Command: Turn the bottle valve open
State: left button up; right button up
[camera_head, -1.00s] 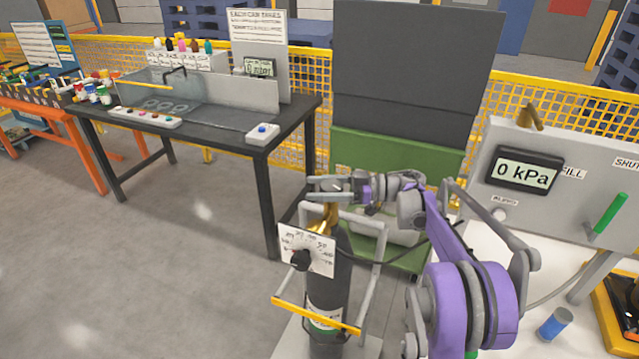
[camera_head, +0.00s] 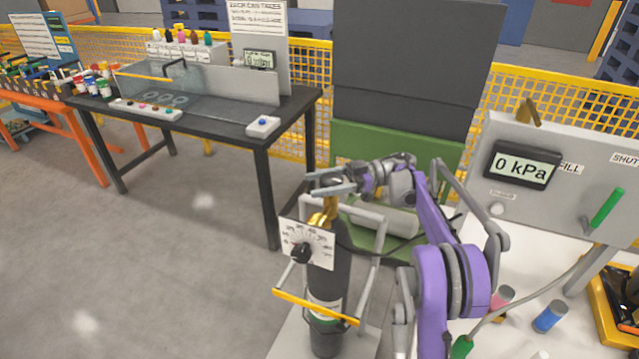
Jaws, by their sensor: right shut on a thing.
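The dark gas bottle (camera_head: 328,270) stands upright in a grey frame with a yellow front bar (camera_head: 318,308). My right gripper (camera_head: 331,184) reaches in from the right, at the very top of the bottle. Its fingers are shut on the bottle valve, whose top they mostly hide. How far the valve is turned cannot be seen. My left gripper is not in view.
A grey panel (camera_head: 567,205) on the right carries a "0 kPa" display (camera_head: 522,164) and a green handle (camera_head: 607,208). A green cabinet (camera_head: 350,150) stands behind the bottle. A black table (camera_head: 215,117) is at left, with clear floor in front.

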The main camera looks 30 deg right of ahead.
jog(key=o, duration=1.4)
jog(key=shift+c, duration=0.2)
notch_tip(320, 180, up, 10)
jog(key=shift+p, duration=0.4)
